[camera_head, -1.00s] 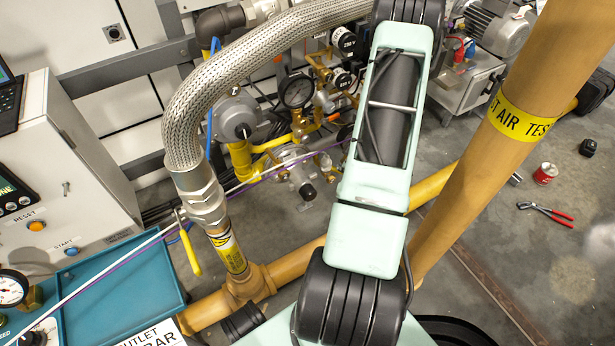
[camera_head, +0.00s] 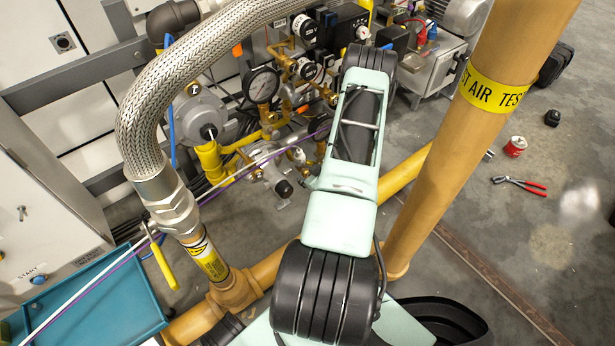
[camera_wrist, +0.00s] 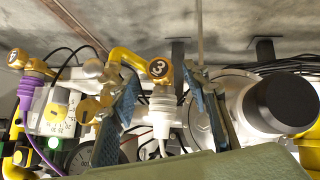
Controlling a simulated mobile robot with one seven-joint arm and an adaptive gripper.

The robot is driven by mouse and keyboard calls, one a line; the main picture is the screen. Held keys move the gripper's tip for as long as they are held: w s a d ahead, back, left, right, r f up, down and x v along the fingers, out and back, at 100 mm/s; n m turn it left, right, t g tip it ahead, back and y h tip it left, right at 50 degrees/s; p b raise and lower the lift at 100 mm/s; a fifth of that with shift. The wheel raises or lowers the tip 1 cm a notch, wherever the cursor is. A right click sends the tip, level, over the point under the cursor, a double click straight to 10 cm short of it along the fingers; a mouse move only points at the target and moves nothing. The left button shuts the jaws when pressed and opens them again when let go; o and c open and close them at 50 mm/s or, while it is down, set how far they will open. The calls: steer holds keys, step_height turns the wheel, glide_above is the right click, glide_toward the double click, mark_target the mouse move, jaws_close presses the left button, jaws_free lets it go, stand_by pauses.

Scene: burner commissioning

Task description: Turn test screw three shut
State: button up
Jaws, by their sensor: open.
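Test screw three is a yellow fitting with a black "3" on its round face (camera_wrist: 158,68), in the middle of the wrist view. A white nozzle with a white hose sits below it. My gripper (camera_wrist: 162,76) is open, with one blue finger on each side of the screw. I cannot tell whether either finger touches it. A second yellow fitting (camera_wrist: 90,108) is just left of the left finger. In the head view my arm hides the gripper and the screw.
Another yellow fitting (camera_wrist: 14,58) with a purple hose end (camera_wrist: 30,88) is at the far left of the wrist view. A large black round knob (camera_wrist: 285,103) is close on the right. In the head view, a braided hose (camera_head: 135,110) and tan pipe (camera_head: 440,140) flank my arm.

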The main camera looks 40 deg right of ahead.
steer(key=shift+x, duration=1.15)
steer(key=c, duration=1.2)
steer(key=shift+o, duration=0.2)
